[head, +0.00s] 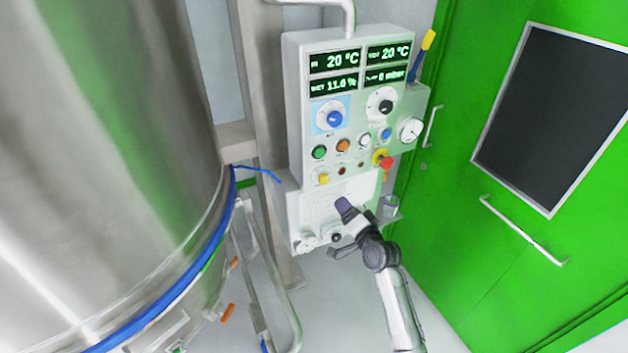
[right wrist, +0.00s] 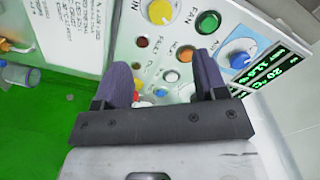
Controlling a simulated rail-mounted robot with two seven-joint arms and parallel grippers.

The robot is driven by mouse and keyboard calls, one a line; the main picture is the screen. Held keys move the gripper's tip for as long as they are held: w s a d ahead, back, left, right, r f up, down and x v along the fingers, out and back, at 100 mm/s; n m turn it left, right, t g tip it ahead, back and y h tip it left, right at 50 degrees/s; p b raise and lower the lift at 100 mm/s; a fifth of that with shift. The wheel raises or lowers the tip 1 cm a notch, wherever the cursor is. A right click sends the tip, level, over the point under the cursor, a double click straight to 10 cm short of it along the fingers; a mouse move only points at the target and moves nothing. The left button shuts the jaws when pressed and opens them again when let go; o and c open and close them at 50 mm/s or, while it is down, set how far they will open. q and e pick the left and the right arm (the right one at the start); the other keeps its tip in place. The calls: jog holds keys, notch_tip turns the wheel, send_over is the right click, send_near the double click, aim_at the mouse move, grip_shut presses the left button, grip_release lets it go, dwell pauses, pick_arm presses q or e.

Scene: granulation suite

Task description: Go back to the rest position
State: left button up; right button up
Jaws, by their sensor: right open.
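My right gripper (head: 342,228) is in front of the lower part of a white control panel (head: 298,110) in the head view. In the right wrist view, the right gripper (right wrist: 165,85) has its two purple-grey fingers apart, with nothing held between them. Panel buttons and lamps show behind and between the fingers; I cannot tell the exact gap to the panel. My left gripper is in neither view.
A large steel vessel (head: 90,130) with a blue band fills the left. A green door (head: 470,200) with a dark window and handles stands at the right. A red emergency button (head: 386,163) sticks out of the panel. A small clear cup (head: 391,206) sits beside the panel.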

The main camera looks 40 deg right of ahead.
jog(key=s+a+n+g+y, duration=0.3)
jog(key=s+a+n+g, duration=0.6)
jog(key=n, duration=0.3)
jog(key=s+a+f+n+g, duration=0.15)
jog(key=s+a+f, duration=0.3)
jog(key=s, duration=0.45)
jog(key=s+a+f+n+g, duration=0.1)
jog(key=s+a+f+g, duration=0.3)
jog(key=s, duration=0.6)
jog(key=s+a+f+n, duration=0.1)
jog(key=s+a+f, duration=0.3)
jog(key=s, duration=0.5)
notch_tip(320, 180, up, 22)
jog(key=p, duration=2.3)
jog(key=shift+d+p, duration=0.3)
jog(key=shift+d, duration=0.1)
jog(key=shift+s, duration=0.15)
